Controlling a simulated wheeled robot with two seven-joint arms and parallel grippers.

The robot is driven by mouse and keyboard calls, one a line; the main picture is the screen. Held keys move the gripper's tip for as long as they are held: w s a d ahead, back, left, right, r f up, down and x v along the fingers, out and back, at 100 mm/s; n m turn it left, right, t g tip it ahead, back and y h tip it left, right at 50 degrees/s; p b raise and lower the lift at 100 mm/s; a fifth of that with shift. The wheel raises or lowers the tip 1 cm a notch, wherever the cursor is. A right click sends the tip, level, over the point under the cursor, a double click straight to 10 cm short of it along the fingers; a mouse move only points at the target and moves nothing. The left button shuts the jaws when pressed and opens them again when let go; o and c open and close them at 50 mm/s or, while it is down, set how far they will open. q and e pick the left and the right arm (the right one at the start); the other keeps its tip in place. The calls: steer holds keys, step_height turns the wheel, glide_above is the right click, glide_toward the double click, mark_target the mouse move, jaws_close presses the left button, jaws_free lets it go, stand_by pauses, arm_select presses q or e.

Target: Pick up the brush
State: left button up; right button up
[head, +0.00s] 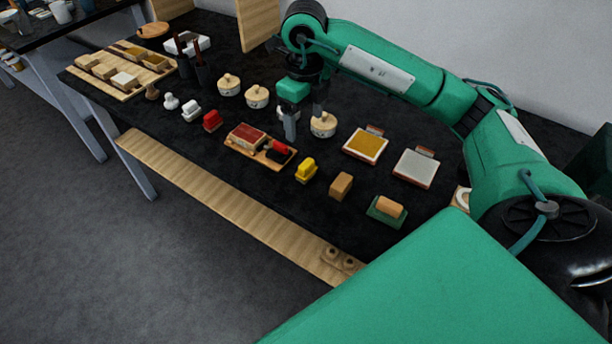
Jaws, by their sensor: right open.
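I cannot tell for certain which item is the brush. Two dark upright, handle-like items (202,72) stand toward the back left of the black table (240,190). A small red and black piece (279,148) sits at the right end of a wooden tray (232,146), beside a red block (248,136). My right gripper (304,122) points down over the table with its grey fingers apart and nothing seen between them. It is just behind the tray and left of a round lidded pot (323,124), which one finger partly overlaps. My left gripper is not in view.
A yellow block (306,170), a tan block (341,186) and a green-based block (386,210) stand at the front right. A gold pad (367,145) and white pad (415,168) lie behind. A compartmented wooden tray (92,82) is far left. A wooden ledge (200,194) runs along the front.

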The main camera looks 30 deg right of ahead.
mark_target(306, 163)
step_height(306, 163, down, 8)
steer(key=shift+f+p, duration=0.2)
steer(key=shift+p, duration=0.35)
steer(key=f, duration=0.2)
steer(key=s+f+p, duration=0.1)
steer(key=f, duration=0.1)
steer(key=shift+a+f, duration=0.1)
steer(key=shift+f, duration=0.55)
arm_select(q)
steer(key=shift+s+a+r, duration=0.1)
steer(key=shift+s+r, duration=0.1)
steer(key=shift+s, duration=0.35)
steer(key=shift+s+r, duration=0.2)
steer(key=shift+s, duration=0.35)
arm_select(e)
steer(key=c, duration=1.1)
